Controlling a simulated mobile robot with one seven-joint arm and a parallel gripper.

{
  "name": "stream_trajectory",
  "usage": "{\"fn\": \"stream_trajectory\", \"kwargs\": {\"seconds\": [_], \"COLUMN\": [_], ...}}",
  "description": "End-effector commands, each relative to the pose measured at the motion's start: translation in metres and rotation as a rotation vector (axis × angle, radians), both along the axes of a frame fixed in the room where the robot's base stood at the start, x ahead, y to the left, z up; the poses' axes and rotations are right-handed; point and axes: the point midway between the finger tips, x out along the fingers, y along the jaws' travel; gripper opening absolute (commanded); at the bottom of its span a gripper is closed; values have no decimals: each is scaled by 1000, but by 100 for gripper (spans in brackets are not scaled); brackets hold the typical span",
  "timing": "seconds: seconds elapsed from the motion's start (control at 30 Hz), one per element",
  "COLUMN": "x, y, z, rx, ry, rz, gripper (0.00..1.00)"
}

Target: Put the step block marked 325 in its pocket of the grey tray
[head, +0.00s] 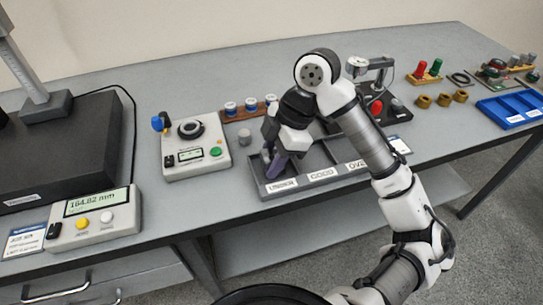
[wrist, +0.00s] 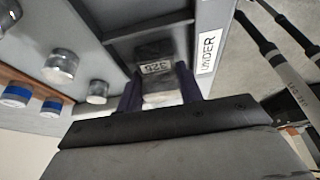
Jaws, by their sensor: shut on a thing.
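The grey tray (head: 302,186) lies near the table's front edge, with pockets labelled along its front wall; the left label seems to read UNDER. My gripper (head: 274,166) points down at the left pocket. In the wrist view my gripper (wrist: 158,88) is shut on the step block (wrist: 153,58), a grey metal block whose label reads 325. The block shows between the dark fingers, within the outline of the pocket beside the UNDER label (wrist: 208,50). I cannot tell whether it touches the pocket floor. In the head view the fingers hide the block.
A gauge box (head: 197,150) with a dial and buttons stands left of the tray. A small grey cylinder (head: 244,137) and a brown rack (head: 233,112) with blue-banded pieces are behind it. A blue tray (head: 513,108) lies far right. My arm covers part of the tray's right side.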

Motion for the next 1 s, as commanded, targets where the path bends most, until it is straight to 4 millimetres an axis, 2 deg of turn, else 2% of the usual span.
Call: {"fn": "stream_trajectory", "kwargs": {"seconds": [0.23,0.27,0.43,0.6,0.63,0.77,1.0], "x": [0,0,0,0,0,0,0], "y": [0,0,0,0,0,0,0], "z": [0,0,0,0,0,0,13], "rx": [0,0,0,0,0,0,1], "ry": [-1,-1,-1,0,0,0,-2], "rz": [0,0,0,0,0,0,-1], "gripper": [5,40,62,61,65,65,65]}}
